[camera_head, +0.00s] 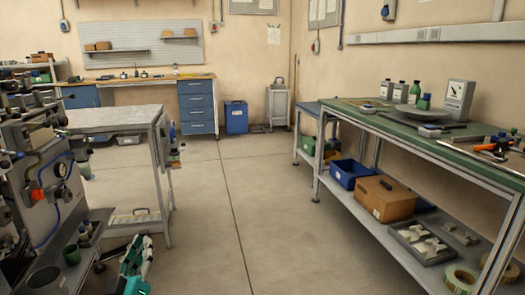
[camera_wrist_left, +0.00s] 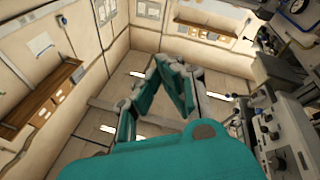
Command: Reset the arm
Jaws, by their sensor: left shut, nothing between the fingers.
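My left gripper (camera_head: 138,245), teal with dark and white joints, shows at the bottom edge of the head view, left of the middle. It is shut and empty, over the floor beside the machine on the left. In the left wrist view its fingers (camera_wrist_left: 168,68) come together with nothing between them. The tape reels (camera_head: 460,279) lie at the lower right of the head view, partly cut off by the frame edge, far from the gripper. My right gripper is not in view.
A machine panel (camera_head: 45,170) and a grey table (camera_head: 115,118) stand close on the left. A green-topped bench (camera_head: 385,118) with bottles, a scale and bins runs along the right. The floor (camera_head: 230,225) between them is clear. A blue bin (camera_head: 236,118) stands at the back.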

